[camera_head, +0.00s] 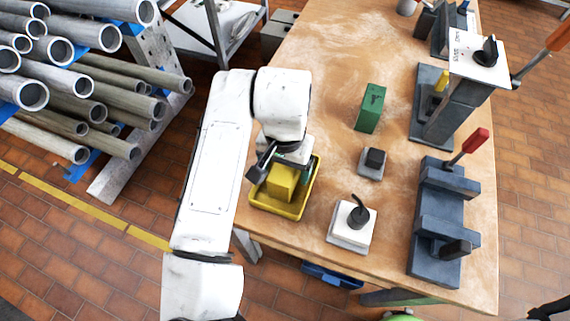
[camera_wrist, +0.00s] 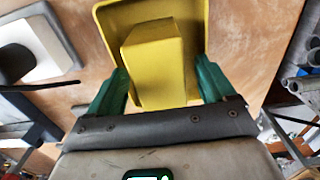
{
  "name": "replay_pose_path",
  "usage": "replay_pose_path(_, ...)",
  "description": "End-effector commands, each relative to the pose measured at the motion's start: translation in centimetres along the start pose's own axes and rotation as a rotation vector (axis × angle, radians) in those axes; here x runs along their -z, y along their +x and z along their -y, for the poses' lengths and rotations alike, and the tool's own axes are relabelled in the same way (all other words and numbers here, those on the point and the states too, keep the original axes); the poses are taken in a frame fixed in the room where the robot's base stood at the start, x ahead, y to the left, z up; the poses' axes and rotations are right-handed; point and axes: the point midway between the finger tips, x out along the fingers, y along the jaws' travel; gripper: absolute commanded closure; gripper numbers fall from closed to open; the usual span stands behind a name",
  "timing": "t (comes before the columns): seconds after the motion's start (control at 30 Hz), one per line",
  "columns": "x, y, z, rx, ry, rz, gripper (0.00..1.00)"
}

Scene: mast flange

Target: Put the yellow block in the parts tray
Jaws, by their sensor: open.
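The yellow block (camera_head: 282,184) stands within the yellow parts tray (camera_head: 293,212) at the table's left front edge. In the wrist view the block (camera_wrist: 152,62) shows in front of the tray (camera_wrist: 108,20), between my two green fingertips. My gripper (camera_head: 279,163) is over the tray, right at the block, with its fingers spread. In the wrist view my gripper (camera_wrist: 161,75) shows gaps between each finger and the block. The block's underside is hidden, so I cannot see its contact with the tray floor.
A white plate with a dark knob (camera_head: 352,226) lies right of the tray. A small grey block (camera_head: 372,162) and a green box (camera_head: 370,108) stand behind it. Dark clamp fixtures (camera_head: 440,215) line the table's right side. Metal pipes (camera_head: 75,95) are racked at the left.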

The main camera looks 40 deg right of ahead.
Motion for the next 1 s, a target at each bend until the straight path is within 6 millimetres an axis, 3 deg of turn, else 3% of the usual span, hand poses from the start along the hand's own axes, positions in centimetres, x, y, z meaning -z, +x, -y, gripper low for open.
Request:
replay_pose_path(0.33,0.0,-1.4,0.0,0.001,0.002,0.0,0.17)
replay_pose_path(0.8,0.0,-10.3,0.0,0.003,0.002,0.0,0.17)
replay_pose_path(1.0,0.0,-12.1,0.0,0.001,0.002,0.0,0.17)
